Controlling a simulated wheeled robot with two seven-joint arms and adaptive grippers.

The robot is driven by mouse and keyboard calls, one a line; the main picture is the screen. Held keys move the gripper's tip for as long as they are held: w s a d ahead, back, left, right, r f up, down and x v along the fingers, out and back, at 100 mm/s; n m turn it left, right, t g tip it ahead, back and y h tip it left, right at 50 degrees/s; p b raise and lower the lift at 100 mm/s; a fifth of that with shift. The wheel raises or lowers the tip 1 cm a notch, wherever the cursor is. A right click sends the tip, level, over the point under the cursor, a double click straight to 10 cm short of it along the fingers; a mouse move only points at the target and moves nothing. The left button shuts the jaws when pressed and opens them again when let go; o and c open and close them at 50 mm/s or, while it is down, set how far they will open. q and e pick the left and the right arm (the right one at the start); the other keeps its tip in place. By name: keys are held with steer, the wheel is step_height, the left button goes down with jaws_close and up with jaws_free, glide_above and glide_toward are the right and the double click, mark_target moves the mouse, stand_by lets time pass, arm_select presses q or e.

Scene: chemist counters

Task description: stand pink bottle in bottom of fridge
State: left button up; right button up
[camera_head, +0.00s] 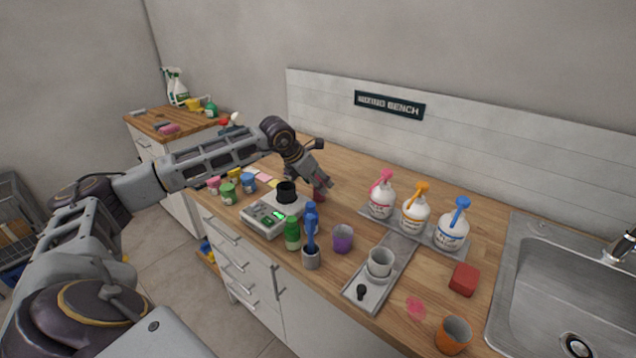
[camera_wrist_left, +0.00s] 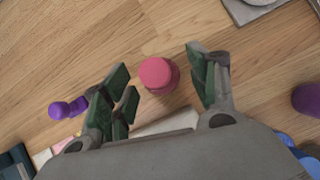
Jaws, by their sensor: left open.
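The pink bottle (camera_wrist_left: 158,75) is seen from above in the left wrist view, upright on the wooden counter. In the head view it shows as a small dark pink shape (camera_head: 319,194) beneath my left gripper, partly hidden. My left gripper (camera_head: 322,180) is open and points down over it. In the left wrist view the bottle's round pink cap lies between the two spread fingers of the gripper (camera_wrist_left: 160,68), with gaps on both sides. My right gripper is not in view. No fridge is visible in either view.
A scale (camera_head: 262,217) with a black cup stands left of the bottle. A purple bottle (camera_wrist_left: 68,108) lies or stands nearby in the wrist view.

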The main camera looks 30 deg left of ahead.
arm_select(q)
steer(key=v, duration=1.1)
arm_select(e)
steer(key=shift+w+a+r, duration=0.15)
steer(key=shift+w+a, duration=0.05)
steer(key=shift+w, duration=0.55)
arm_select(q)
steer(key=shift+c, duration=0.7)
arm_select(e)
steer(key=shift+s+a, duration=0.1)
